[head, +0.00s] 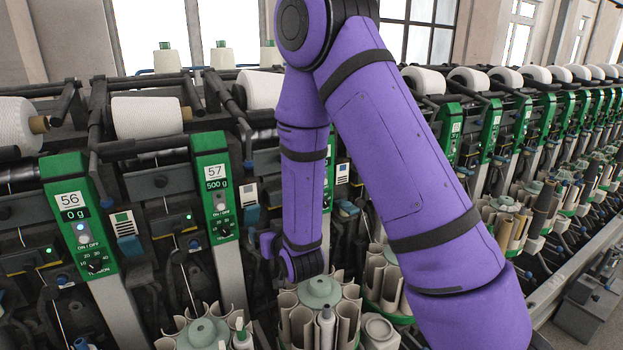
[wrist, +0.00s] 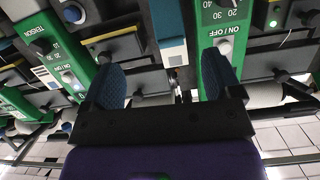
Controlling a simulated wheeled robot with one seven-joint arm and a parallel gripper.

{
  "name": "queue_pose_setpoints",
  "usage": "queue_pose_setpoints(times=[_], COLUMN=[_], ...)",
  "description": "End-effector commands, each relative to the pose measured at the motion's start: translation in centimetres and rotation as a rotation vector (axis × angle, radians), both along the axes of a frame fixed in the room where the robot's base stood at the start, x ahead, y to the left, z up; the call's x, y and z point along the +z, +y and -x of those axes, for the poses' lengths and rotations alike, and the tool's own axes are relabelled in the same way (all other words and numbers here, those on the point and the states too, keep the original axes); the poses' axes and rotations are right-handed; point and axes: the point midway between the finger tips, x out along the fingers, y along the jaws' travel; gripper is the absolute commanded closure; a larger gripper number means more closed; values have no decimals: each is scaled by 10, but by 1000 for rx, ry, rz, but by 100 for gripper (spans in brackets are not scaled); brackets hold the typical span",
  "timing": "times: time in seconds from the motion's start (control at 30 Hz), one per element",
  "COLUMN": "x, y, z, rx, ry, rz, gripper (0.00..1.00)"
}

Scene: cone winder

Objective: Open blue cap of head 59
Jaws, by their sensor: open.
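My gripper (wrist: 160,72) shows in the wrist view with its two dark blue pads wide apart and nothing held between them. A blue cap-like part (wrist: 166,17) on a white box (wrist: 174,50) is seen beyond the gap, between two green head panels (wrist: 222,25). I cannot tell which head it belongs to, as no head number shows there. In the head view my purple arm covers the middle of the machine, and no panel marked 59 is readable. A similar blue part (head: 347,209) shows just right of my forearm. The fingertips are mostly hidden there.
Panels 56 (head: 75,205) and 57 (head: 214,180) stand at the left. Bobbin magazines with a pale green hub (head: 320,291) stand below my wrist. White yarn cones (head: 146,117) line the top. The aisle floor (head: 590,310) is at the right.

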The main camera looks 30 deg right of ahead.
Motion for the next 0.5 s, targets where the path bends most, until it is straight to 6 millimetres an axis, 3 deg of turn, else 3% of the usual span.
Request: queue_pose_setpoints(times=[0.5], x=[52], y=[-6], z=[5], rx=[10], ry=[135], rz=[-27], gripper=[16])
